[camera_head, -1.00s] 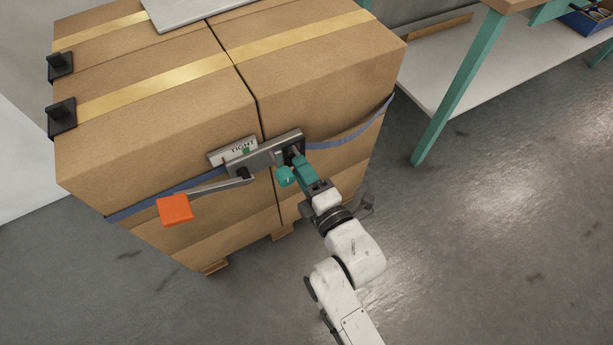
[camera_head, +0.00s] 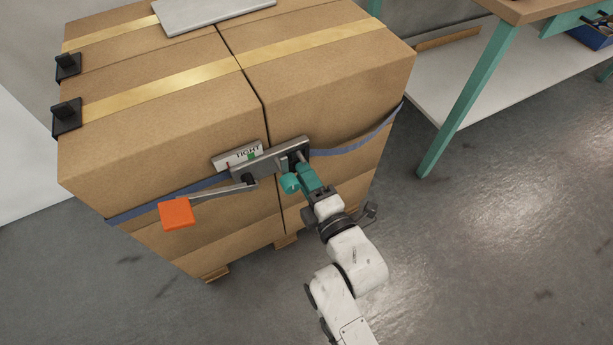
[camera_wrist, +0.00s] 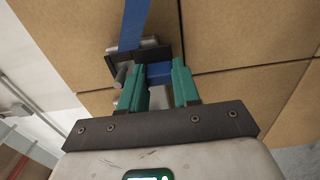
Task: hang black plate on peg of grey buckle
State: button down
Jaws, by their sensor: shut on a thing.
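The grey buckle (camera_head: 270,161) is on the front of the carton stack, with a long lever ending in an orange grip (camera_head: 176,213). My gripper (camera_head: 300,172) is at the buckle's right end, with its teal fingers pointing at the carton. In the wrist view my gripper (camera_wrist: 155,76) is shut at a blue piece beside the black plate (camera_wrist: 150,55). A grey peg (camera_wrist: 120,73) shows at the plate's left side. The fingers hide part of the plate, and I cannot tell whether the peg passes through it.
The blue strap (camera_head: 358,144) runs around the cartons (camera_head: 340,85) from both sides of the buckle. A label reading TIGHT (camera_head: 237,156) sits above the buckle. A workbench with a teal leg (camera_head: 466,100) stands at the right. Floor is clear in front.

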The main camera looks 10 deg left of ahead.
jog(key=c, duration=0.7)
grip_release()
jog(key=shift+c, duration=0.2)
jog(key=p+v, duration=0.2)
jog(key=v, duration=0.8)
jog(key=shift+s+d+p, duration=0.3)
